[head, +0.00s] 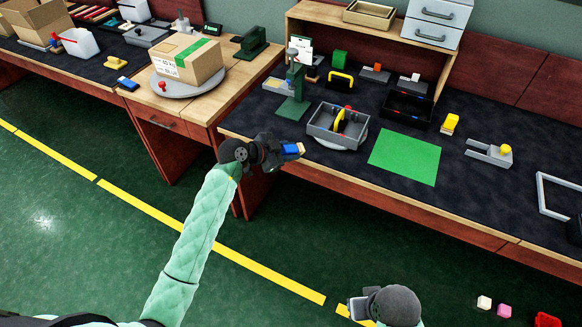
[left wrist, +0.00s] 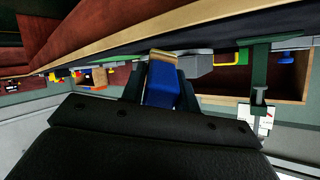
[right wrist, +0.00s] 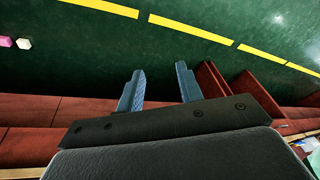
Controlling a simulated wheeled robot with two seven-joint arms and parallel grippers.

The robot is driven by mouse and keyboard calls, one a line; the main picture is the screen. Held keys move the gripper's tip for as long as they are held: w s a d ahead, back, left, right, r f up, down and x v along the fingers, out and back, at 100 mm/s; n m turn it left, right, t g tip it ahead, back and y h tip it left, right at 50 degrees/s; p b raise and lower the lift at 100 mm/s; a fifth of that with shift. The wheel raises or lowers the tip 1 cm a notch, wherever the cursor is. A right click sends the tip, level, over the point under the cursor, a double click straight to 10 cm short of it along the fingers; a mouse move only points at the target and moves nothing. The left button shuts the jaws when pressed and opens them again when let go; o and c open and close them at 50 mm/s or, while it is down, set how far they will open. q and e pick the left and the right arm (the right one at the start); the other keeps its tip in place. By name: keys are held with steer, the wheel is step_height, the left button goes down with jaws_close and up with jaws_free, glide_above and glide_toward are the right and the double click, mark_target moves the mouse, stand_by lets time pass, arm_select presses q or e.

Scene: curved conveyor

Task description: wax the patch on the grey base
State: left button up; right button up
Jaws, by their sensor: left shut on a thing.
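My left gripper (head: 283,152) is shut on a blue block with a tan end (head: 292,149), in front of the dark-topped bench. In the left wrist view the blue block (left wrist: 160,92) sits between the fingers, its tan end pointing away. A grey fixture with a yellow knob (head: 484,154) lies on the right part of the bench, well away from my left gripper. I cannot tell which grey piece is the base, and no patch can be made out clearly. My right gripper (right wrist: 159,87) is open and empty above the green floor.
A grey tray (head: 322,132) with a yellow-handled thing stands near the bench edge (head: 420,213). A green stand (head: 294,105) rises behind my left gripper. A flat green mat (head: 405,157) lies to the right. A yellow block (head: 450,123) and a dark bin (head: 403,116) stand further back.

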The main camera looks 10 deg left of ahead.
arm_select(q)
steer(key=shift+w+a+r+t, duration=0.15)
steer(key=shift+w+r+t, duration=0.15)
steer(key=shift+t, duration=0.1)
steer(key=shift+w+t+h, duration=0.1)
steer(key=shift+t+h, duration=0.2)
steer(key=shift+h, duration=0.2)
arm_select(e)
steer(key=shift+s+d+f+g, duration=0.1)
steer(key=shift+s+f+g, duration=0.2)
steer(key=shift+s+g, duration=0.3)
